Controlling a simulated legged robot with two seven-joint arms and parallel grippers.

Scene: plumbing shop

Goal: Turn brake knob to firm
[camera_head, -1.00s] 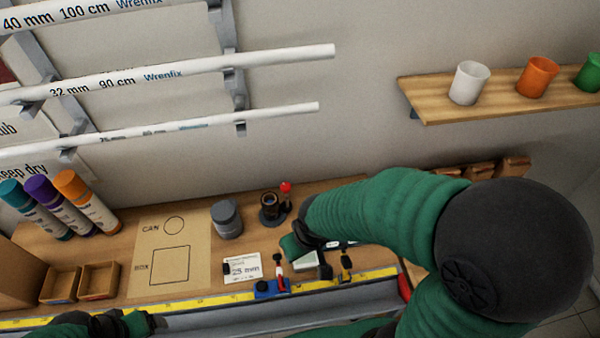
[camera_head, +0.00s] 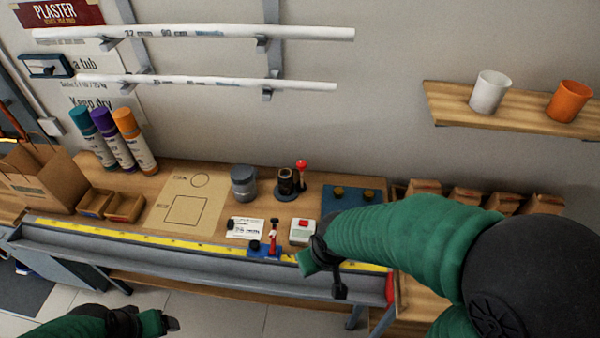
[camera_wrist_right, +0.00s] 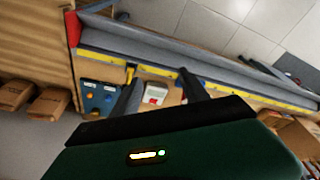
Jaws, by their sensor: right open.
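A blue panel (camera_head: 350,196) with two brass-coloured knobs (camera_head: 339,191) lies at the right end of the bench, partly behind my right arm. It also shows in the right wrist view (camera_wrist_right: 99,97), left of my fingers. I cannot read which knob is the brake or how it is set. My right gripper (camera_head: 323,270) is open and empty, in front of the bench edge. In the wrist view its fingers (camera_wrist_right: 159,78) appear on either side of a white box with a red button (camera_wrist_right: 155,93), with distance between. My left gripper (camera_head: 168,323) is low at the left; its jaws are unclear.
A white box with a red button (camera_head: 303,231), a blue clamp with a red handle (camera_head: 266,248) and a card (camera_head: 245,228) lie near the yellow tape (camera_head: 150,238). A grey can (camera_head: 243,183) and a dark pot with a red-ball lever (camera_head: 288,183) stand behind.

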